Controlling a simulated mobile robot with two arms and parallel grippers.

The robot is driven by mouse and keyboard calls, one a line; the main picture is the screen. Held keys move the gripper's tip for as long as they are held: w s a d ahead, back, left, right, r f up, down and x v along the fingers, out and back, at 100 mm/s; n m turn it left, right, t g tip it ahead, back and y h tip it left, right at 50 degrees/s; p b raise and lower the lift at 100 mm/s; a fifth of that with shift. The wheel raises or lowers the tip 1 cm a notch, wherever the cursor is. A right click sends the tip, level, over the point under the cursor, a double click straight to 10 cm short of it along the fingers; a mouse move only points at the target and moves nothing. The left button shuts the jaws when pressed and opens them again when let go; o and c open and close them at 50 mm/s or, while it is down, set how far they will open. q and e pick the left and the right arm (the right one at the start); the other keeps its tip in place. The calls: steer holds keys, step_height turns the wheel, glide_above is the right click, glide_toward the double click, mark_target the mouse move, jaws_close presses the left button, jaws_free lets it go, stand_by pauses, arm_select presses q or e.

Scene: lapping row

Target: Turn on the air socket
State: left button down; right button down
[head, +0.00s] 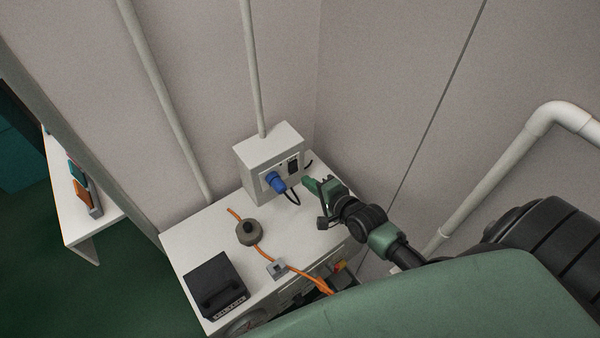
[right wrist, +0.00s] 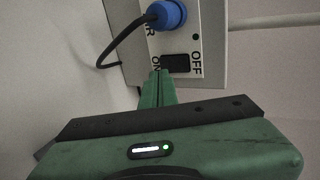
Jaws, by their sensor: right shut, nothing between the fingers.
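The air socket is a pale grey box (head: 268,150) on the back of the white bench, against the wall. A blue plug (head: 276,183) with a black cable sits in its front; the plug also shows in the right wrist view (right wrist: 167,14). Beside the plug is a black rocker switch (right wrist: 176,63), with ON lettered at its left and OFF at its right in the right wrist view. My right gripper (head: 308,182) is shut and empty, its green fingertips (right wrist: 158,76) close to the switch's ON end. I cannot tell whether they touch. My left gripper is out of view.
On the bench (head: 190,238) are a black box (head: 215,286), a round grey-brown piece (head: 249,232) and an orange hose (head: 300,272) with a small grey block (head: 276,268). Conduits climb the wall. A white pipe (head: 500,165) runs at the right.

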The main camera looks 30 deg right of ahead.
mark_target(294, 171)
steer(key=w, duration=0.3)
steer(key=shift+w+a+f+p, duration=0.15)
steer(key=shift+w+a+p, duration=0.1)
steer(key=shift+p, duration=0.05)
steer(key=shift+w+f, duration=0.15)
steer(key=shift+w, duration=0.25)
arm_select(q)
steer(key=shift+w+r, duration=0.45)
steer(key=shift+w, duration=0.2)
arm_select(e)
steer(key=shift+a, duration=0.1)
steer(key=shift+w+f, duration=0.2)
steer(key=shift+s, duration=0.1)
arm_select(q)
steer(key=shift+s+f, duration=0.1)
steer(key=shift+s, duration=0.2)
arm_select(e)
steer(key=shift+r, duration=0.1)
